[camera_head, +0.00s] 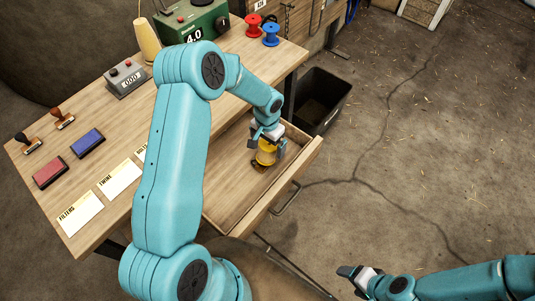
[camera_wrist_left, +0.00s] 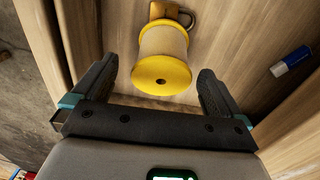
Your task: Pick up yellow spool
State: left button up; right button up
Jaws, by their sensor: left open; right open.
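The yellow spool (camera_wrist_left: 162,78) stands inside the open wooden drawer, with yellow flanges and a pale wound middle. It also shows in the head view (camera_head: 266,153), partly covered by my left gripper. My left gripper (camera_wrist_left: 158,88) is open, its two fingers on either side of the spool's near end, with gaps visible on both sides. In the head view my left gripper (camera_head: 267,146) reaches down into the drawer. My right gripper (camera_head: 350,278) is open and empty over the floor at lower right.
The drawer (camera_head: 225,203) also holds a brass padlock (camera_wrist_left: 172,12) behind the spool and a blue-and-white cylinder (camera_wrist_left: 291,61). Red (camera_head: 253,25) and blue (camera_head: 271,35) spools stand on the desk. A black bin (camera_head: 322,97) stands right of the drawer.

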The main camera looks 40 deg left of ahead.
pick_arm(q)
jog(key=shift+a+f, duration=0.15)
jog(key=shift+f, duration=0.45)
notch_tip(320, 180, down, 5)
jog(key=shift+w+r+b, duration=0.15)
jog(key=shift+b, duration=0.8)
jog(key=c, duration=1)
